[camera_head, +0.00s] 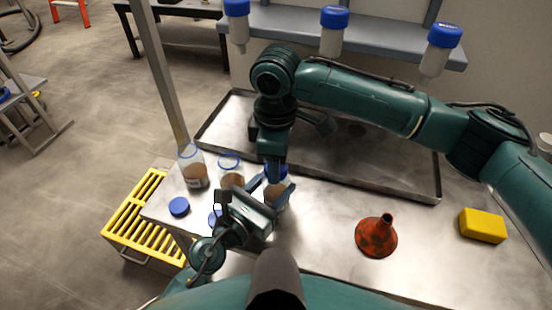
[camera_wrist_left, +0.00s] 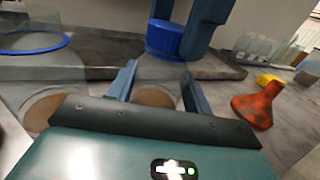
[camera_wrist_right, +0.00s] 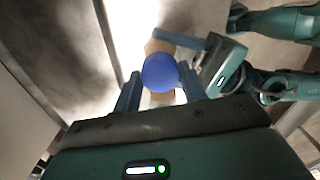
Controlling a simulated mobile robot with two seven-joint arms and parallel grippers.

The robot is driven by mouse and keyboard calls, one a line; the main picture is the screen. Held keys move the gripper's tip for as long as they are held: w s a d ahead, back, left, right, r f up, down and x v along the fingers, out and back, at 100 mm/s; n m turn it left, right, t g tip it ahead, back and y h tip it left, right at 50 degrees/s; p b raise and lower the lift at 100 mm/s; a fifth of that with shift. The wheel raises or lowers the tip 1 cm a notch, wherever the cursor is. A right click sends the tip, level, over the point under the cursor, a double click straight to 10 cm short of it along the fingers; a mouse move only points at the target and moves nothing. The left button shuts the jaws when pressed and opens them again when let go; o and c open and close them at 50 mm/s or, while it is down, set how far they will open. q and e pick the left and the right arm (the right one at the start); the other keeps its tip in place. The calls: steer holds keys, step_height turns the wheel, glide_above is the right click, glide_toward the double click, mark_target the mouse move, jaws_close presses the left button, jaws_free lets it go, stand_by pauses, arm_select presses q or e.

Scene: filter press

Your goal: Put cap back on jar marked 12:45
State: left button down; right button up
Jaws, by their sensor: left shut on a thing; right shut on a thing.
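My right gripper (camera_head: 276,167) comes down from above, shut on a blue cap (camera_wrist_right: 160,72). In the left wrist view the cap (camera_wrist_left: 164,38) is at the jar's mouth and looks level; whether it is seated or threaded I cannot tell. No 12:45 mark is legible on the held jar.
Two other open jars with brown contents stand left, one farther (camera_head: 193,170) and one nearer (camera_head: 230,178). Blue caps lie in front, one at left (camera_head: 179,206) and one partly hidden (camera_head: 214,218). A red funnel (camera_head: 376,237), yellow sponge (camera_head: 482,226) and metal tray (camera_head: 420,192) lie right and behind.

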steer(key=o, duration=1.1)
steer(key=shift+r, duration=0.15)
steer(key=shift+r, duration=2.15)
steer(key=shift+c, duration=0.5)
step_height(320, 180, up, 2)
steer(key=n, duration=0.6)
steer(key=shift+n, duration=0.3)
steer(key=n, duration=0.2)
steer(key=r+n, duration=0.1)
steer(key=n, duration=0.2)
steer(key=shift+r, duration=0.2)
